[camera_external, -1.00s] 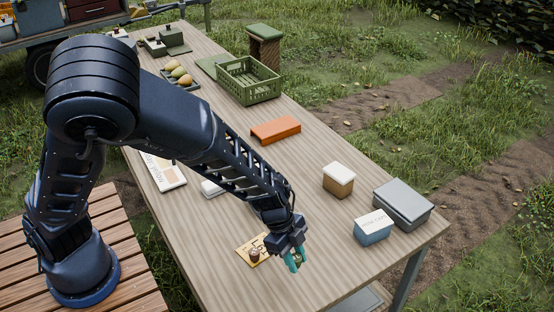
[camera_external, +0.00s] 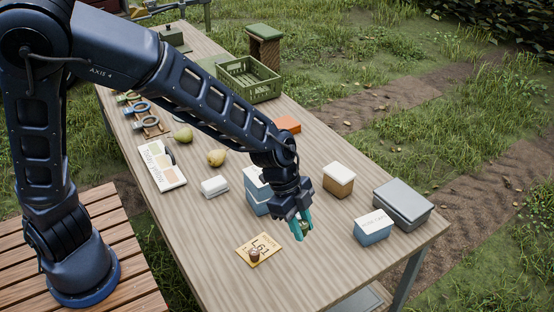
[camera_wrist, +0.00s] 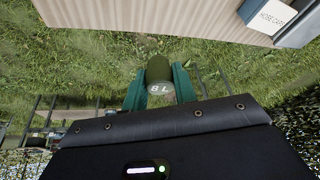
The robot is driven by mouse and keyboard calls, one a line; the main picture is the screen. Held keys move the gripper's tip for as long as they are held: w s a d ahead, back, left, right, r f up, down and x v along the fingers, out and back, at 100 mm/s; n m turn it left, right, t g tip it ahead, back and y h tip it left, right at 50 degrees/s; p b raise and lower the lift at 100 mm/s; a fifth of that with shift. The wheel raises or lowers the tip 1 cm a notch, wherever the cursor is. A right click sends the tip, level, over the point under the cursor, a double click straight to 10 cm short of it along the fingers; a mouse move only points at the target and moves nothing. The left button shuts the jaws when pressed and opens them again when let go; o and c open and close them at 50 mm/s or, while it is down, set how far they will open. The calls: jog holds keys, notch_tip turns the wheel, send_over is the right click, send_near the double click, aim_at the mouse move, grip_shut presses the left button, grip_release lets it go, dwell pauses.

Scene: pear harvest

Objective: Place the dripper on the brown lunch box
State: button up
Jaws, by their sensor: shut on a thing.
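My gripper (camera_external: 304,228) is shut on the dripper, with its teal fingers hanging over the right half of the table. In the wrist view the dripper (camera_wrist: 158,72) is a small olive-green cylinder with a pale end marked "8 L", held between the teal fingers. In the external view the fingers mostly hide it. The brown lunch box (camera_external: 337,187) with a white lid stands on the table, up and to the right of my gripper and apart from it. The lunch box does not show in the wrist view.
A taller blue box (camera_external: 256,196) is just left of my gripper. A yellow card (camera_external: 265,252) with a small brown item lies lower left.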

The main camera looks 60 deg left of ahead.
jog(key=w+a+r, duration=0.2)
jog(key=w+a, duration=0.1)
jog(key=w, duration=0.7)
notch_tip(320, 180, up, 6)
jog(key=n, duration=0.1)
send_over(344, 172)
jog(key=s+a, duration=0.1)
jog(key=f, duration=1.9)
jog(key=shift+a+f, duration=0.2)
jog(key=shift+f, duration=0.05)
jog(key=shift+f, duration=0.1)
jog(key=o, duration=0.9)
jog(key=shift+o, duration=0.2)
